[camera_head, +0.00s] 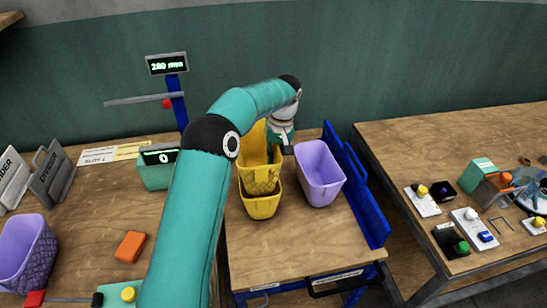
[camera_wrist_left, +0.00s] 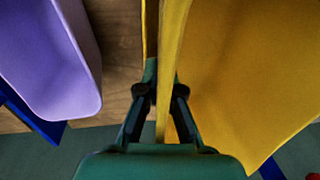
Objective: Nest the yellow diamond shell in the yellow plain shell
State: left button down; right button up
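The yellow diamond shell (camera_head: 262,181), with a patterned lower front, stands tall behind and above the rim of the yellow plain shell (camera_head: 262,207). Its lower part is hidden by the plain shell, so it appears to be at least partly inside; how deep I cannot tell. My left gripper (camera_head: 277,150) is at the diamond shell's right side. In the left wrist view, its fingers (camera_wrist_left: 162,85) sit on both sides of a yellow wall (camera_wrist_left: 240,75) and appear closed on it. My right gripper is not in view.
A purple shell (camera_head: 319,173) stands close to the right, beside a blue rail (camera_head: 358,190). Another purple shell (camera_head: 27,253) and an orange block (camera_head: 131,246) are at left. The table front (camera_head: 290,250) is clear. A separate bench with small devices (camera_head: 470,228) stands right.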

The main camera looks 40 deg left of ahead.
pick_arm(q)
jog(key=shift+f+b, duration=0.85)
jog(key=shift+f, duration=0.4)
dwell(0.4)
jog(key=c, duration=1.2)
grip_release()
jog(key=shift+c, duration=0.2)
